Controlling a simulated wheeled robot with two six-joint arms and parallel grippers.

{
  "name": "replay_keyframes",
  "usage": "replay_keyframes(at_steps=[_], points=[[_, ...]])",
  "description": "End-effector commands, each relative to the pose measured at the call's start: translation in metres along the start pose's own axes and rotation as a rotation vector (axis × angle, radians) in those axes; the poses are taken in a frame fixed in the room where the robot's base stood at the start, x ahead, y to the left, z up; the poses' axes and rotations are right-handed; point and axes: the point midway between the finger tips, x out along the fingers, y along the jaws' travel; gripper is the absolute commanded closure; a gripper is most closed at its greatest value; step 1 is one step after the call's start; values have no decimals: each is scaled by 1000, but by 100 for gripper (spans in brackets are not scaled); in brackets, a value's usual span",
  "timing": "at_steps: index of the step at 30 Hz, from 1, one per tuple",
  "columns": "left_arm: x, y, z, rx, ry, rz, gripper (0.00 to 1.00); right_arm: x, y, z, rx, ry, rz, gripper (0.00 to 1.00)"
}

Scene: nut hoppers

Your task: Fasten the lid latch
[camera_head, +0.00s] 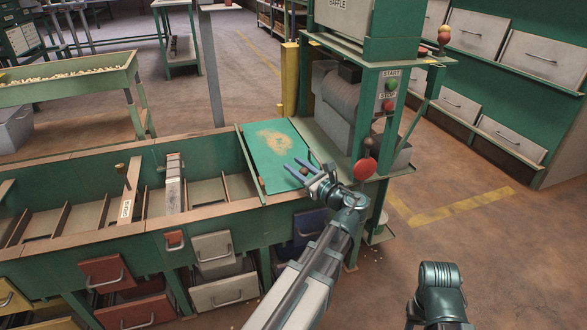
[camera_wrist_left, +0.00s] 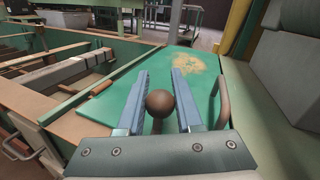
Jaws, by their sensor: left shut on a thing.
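The green lid (camera_head: 262,160) with a pale worn patch lies over the right end of the long hopper bin; it also shows in the wrist view (camera_wrist_left: 150,83). A round brown knob (camera_wrist_left: 160,103) stands at the lid's near right part and shows small in the head view (camera_head: 304,171). My left gripper (camera_head: 297,166) reaches over the lid with its blue fingers on either side of the knob (camera_wrist_left: 160,92), shut on it. The knob's stem and any latch part under it are mostly hidden. My right gripper is outside the head view; only part of that arm shows.
A curved metal handle (camera_wrist_left: 223,103) stands just right of the fingers. The green machine (camera_head: 345,105) with start and stop buttons rises beside the lid, with a red knob (camera_head: 365,168) near my wrist. Open bin compartments (camera_head: 85,215) lie left; drawers sit below.

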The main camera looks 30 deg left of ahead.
Motion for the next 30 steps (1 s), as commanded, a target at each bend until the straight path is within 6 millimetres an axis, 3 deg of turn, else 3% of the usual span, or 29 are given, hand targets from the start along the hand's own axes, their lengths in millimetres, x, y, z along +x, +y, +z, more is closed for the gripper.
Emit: replay_keyframes(at_steps=[9,26,27,30], points=[[-2,-6,-2,0,26,-128,100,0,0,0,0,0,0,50],[-2,-10,-2,0,32,-158,100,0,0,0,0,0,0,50],[-2,-10,-2,0,32,-158,60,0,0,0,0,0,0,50],[-2,-10,-2,0,31,-158,42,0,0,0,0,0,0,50]])
